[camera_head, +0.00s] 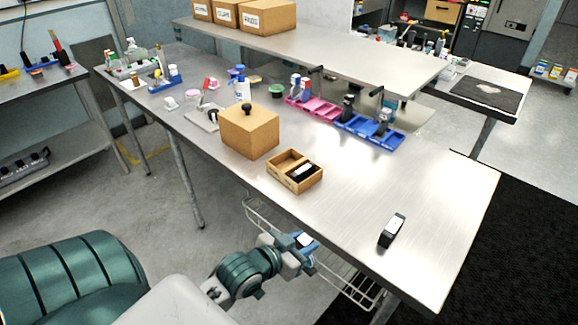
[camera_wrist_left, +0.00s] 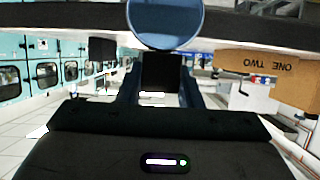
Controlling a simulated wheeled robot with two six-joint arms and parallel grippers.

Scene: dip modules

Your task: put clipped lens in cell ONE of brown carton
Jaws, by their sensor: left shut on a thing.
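My left gripper (camera_head: 299,246) is in front of the table's near edge, apart from the carton. It is shut on the clipped lens, whose round blue-grey disc (camera_wrist_left: 166,18) shows at the top of the left wrist view. Its dark clip sits between the fingers. In the head view the lens is small and hard to make out. The small open brown carton (camera_head: 279,174) stands on the table near that edge, up from the gripper. A black piece with a white label lies in its right-hand cell. The wrist view shows the carton's wall (camera_wrist_left: 235,61) with upside-down words ONE and TWO. My right gripper is not in view.
A closed brown box (camera_head: 250,135) with a black knob stands left of the carton. A black device (camera_head: 392,230) lies on the table at the right. Blue (camera_head: 368,134) and pink trays are behind. The table between carton and device is clear.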

